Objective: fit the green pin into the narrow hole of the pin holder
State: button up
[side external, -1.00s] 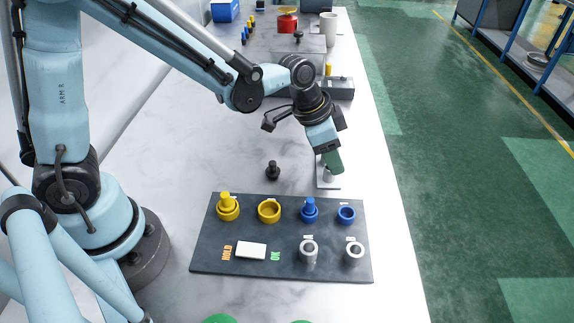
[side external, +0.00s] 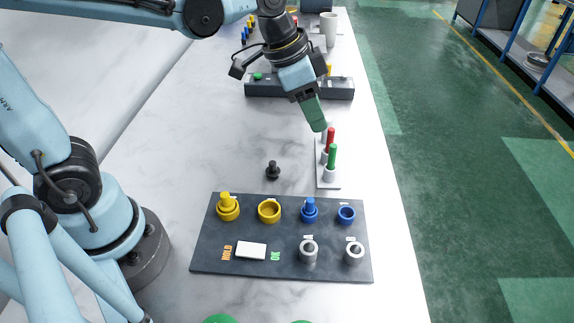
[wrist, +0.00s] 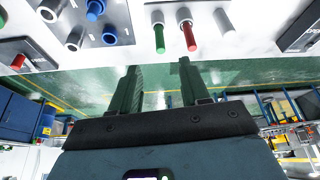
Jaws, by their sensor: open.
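The green pin (side external: 332,157) stands upright in a narrow white stand (side external: 328,184), in front of a red pin (side external: 330,135). The wrist view also shows the green pin (wrist: 159,38) and, to its right, the red pin (wrist: 187,35) and a pale post (wrist: 223,20). My gripper (side external: 319,127) is open and empty, above and behind the green pin; its fingertips also show in the wrist view (wrist: 158,68), apart from both pins.
A dark board (side external: 200,262) in front holds yellow, blue and grey rings, some with pegs. A small black knob (side external: 272,170) stands left of the stand. The bench's right edge is close to the stand.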

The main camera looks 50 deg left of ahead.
jog(key=s+a+f+n+t+y, duration=0.1)
jog(key=s+a+n+t+y, duration=0.1)
jog(key=s+a+n, duration=0.5)
jog(key=shift+s+a+f+t+y, duration=0.4)
jog(key=shift+s+a+t, duration=0.15)
jog(key=shift+a+t, duration=0.2)
dwell(0.8)
